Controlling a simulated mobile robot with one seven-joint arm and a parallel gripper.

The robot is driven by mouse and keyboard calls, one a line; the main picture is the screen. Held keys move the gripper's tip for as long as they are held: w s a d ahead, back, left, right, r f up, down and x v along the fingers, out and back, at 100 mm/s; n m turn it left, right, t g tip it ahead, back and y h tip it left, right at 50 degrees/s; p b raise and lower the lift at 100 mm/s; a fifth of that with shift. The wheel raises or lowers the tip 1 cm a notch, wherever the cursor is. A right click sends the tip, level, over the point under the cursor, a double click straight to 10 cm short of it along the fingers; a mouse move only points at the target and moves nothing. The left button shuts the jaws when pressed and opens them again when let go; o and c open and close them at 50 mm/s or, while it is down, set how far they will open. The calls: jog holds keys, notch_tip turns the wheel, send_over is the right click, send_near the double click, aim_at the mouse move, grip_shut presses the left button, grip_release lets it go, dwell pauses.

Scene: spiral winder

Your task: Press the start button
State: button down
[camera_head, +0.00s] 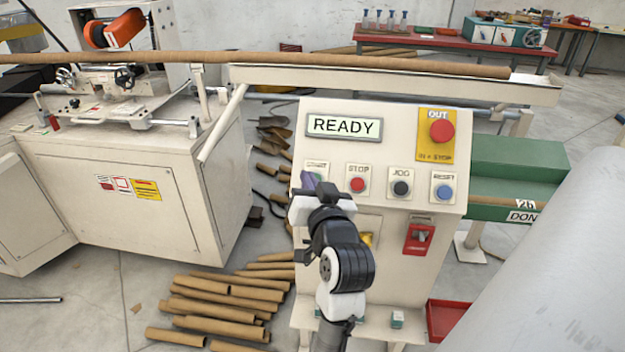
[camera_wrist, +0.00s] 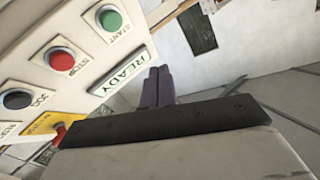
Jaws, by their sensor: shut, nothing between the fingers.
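The control panel (camera_head: 390,120) has a READY display (camera_head: 344,126) and a row of round buttons.
The red stop button (camera_head: 358,185) sits just right of my gripper, then the black jog (camera_head: 401,188) and blue reset (camera_head: 444,191) buttons. A large red button (camera_head: 441,131) on a yellow plate is above them. Cardboard tubes (camera_head: 225,297) lie on the floor at left.

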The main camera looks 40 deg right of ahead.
jog(key=w+d+f+b, duration=0.4)
jog(key=d+f, duration=0.1)
jog(key=shift+w+f+b, duration=0.25)
jog(key=shift+f+b, duration=0.1)
jog(key=shift+b, duration=0.05)
jog(key=shift+d, duration=0.1)
dwell(2.0)
jog(key=shift+w+d+f, duration=0.2)
jog(key=shift+f, duration=0.05)
jog(key=shift+w+d+f+b, duration=0.2)
jog(key=shift+d+f+b, duration=0.05)
jog(key=shift+f+b, duration=0.1)
dwell(0.7)
jog(key=shift+r, duration=0.1)
jog(key=shift+s+a+r+p, duration=0.4)
jog(key=shift+a+r+p, duration=0.05)
jog(key=shift+a+p, duration=0.05)
dwell(0.4)
